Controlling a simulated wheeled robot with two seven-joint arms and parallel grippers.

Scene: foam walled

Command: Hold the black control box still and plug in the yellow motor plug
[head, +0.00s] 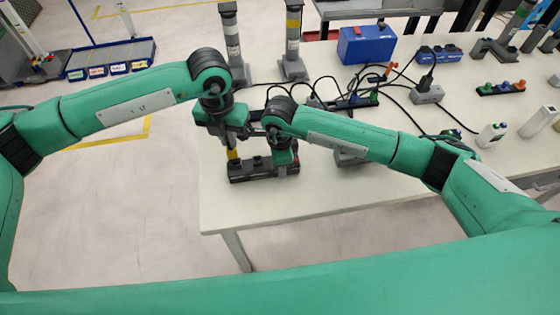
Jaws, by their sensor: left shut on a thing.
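The black control box (262,170) lies near the front left edge of the white table. The yellow motor plug (232,155) is upright at the box's left end, below my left gripper (232,146). My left gripper is shut on the plug. The plug's lower end meets the top of the box in this view; whether it is seated in a socket I cannot tell. My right gripper (284,164) is at the right end of the box, pointing down. Its fingers are mostly hidden by its own wrist, so its opening and contact do not show clearly.
Black cables and a power strip (350,102) lie behind my arms. A grey socket block (427,95) with a black plug, a blue box (366,45) and two grey posts (293,45) stand farther back.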

